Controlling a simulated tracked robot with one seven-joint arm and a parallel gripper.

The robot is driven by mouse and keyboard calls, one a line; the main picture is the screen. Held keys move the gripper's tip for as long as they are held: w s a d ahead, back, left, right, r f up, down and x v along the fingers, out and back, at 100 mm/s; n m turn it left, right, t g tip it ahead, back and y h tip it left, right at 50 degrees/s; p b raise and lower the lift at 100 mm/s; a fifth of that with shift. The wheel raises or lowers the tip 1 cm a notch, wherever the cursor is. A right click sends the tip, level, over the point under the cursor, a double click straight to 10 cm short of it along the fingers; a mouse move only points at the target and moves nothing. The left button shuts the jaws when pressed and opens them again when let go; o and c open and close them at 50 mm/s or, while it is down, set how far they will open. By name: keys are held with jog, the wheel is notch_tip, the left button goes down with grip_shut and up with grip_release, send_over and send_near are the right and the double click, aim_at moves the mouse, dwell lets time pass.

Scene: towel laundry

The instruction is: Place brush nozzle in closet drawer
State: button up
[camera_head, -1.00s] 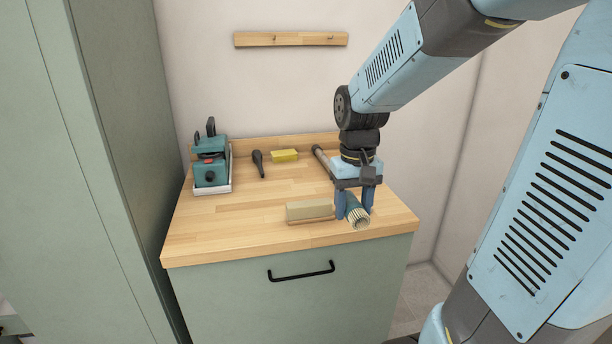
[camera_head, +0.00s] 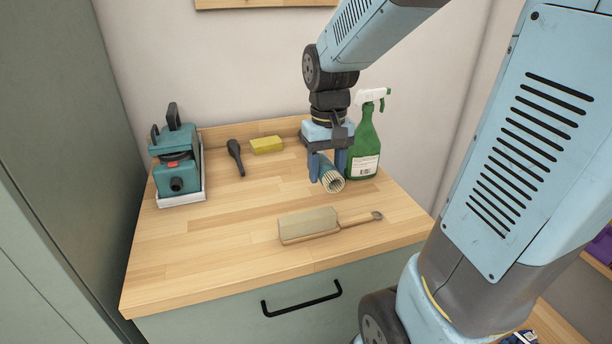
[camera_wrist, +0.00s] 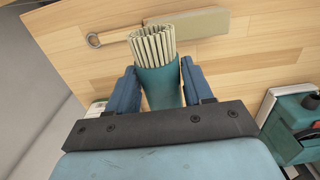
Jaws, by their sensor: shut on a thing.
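The brush nozzle (camera_head: 332,178) is a teal cylinder with a tuft of cream bristles at one end. My gripper (camera_head: 327,172) is shut on it, with a blue finger on each side, over the back right of the wooden worktop. In the wrist view the nozzle (camera_wrist: 158,75) sits between the fingers, bristles pointing away from the gripper. I cannot tell how far it is above the wood. The grey-green drawer front (camera_head: 225,325) under the worktop has a black bar handle (camera_head: 302,300). A tall grey-green closet (camera_head: 60,110) stands at the left, its lower part out of view.
A green spray bottle (camera_head: 366,145) stands close behind my gripper. A hand brush (camera_head: 308,225) lies near the front edge. A teal sander-like machine (camera_head: 177,165), a dark tool (camera_head: 235,157) and a yellow sponge (camera_head: 266,145) sit at the back left. The worktop's left middle is clear.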

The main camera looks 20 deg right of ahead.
jog(key=w+f, duration=0.4)
jog(key=w, duration=0.4)
send_over(305, 192)
jog(key=s, duration=0.1)
notch_tip(305, 192, down, 5)
jog(key=shift+s+r, duration=0.1)
jog(key=shift+r, duration=0.1)
jog(key=shift+w+f, duration=0.5)
jog(key=shift+f, duration=1.65)
jog(key=o, duration=1.1)
jog(key=shift+f, duration=0.1)
